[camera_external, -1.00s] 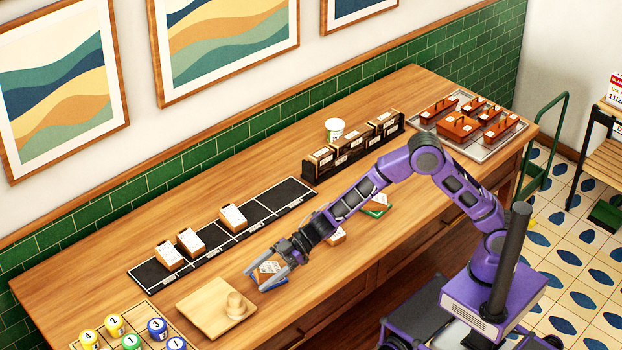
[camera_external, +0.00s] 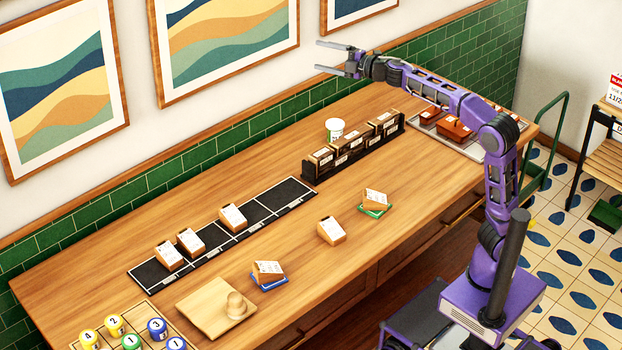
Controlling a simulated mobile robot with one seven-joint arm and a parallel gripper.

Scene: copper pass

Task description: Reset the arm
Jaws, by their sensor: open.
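My gripper (camera_external: 328,57) is open and empty. It is raised high over the back of the wooden counter (camera_external: 270,213), in front of the wall in the picture, with its fingers pointing left. My purple arm rises from the base at the lower right and bends left at the top. Nothing is between the fingers.
A wooden block on a blue base (camera_external: 268,274), a lone block (camera_external: 331,230) and a block on a green base (camera_external: 374,203) stand along the counter. A black mat (camera_external: 270,203) holds 3 blocks.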

